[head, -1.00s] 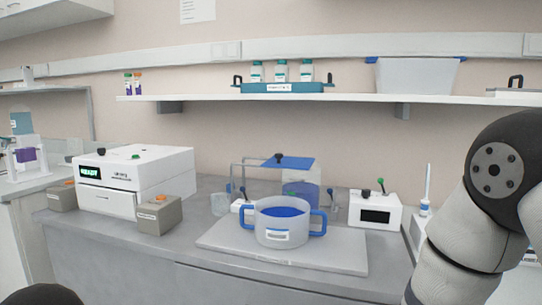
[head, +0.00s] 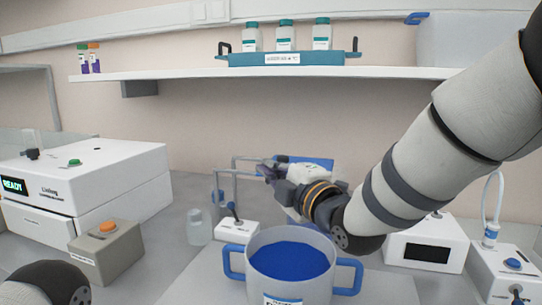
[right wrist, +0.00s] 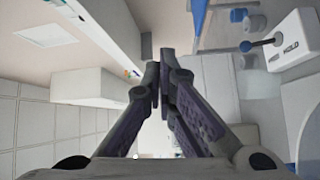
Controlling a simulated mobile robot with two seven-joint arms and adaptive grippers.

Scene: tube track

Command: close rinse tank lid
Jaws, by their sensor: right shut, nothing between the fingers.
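A blue lid panel (head: 312,160) shows behind my right gripper at the back of the bench. The gripper and forearm hide most of it and the tank below, so I cannot tell the lid's exact tilt. A grey metal frame (head: 234,178) stands just left of it. My right gripper (head: 264,172) is shut and empty, reaching left in front of the lid; I cannot tell if it touches. In the right wrist view its fingertips (right wrist: 160,82) meet with nothing between them. A blue edge (right wrist: 199,16) shows at the top there. My left gripper is out of view.
A pot with blue handles and blue contents (head: 292,262) stands in front, below my right arm. A small white lever box (head: 238,230) and a bottle (head: 199,228) stand to its left. A white READY machine (head: 90,180) is further left. A shelf (head: 190,74) runs above.

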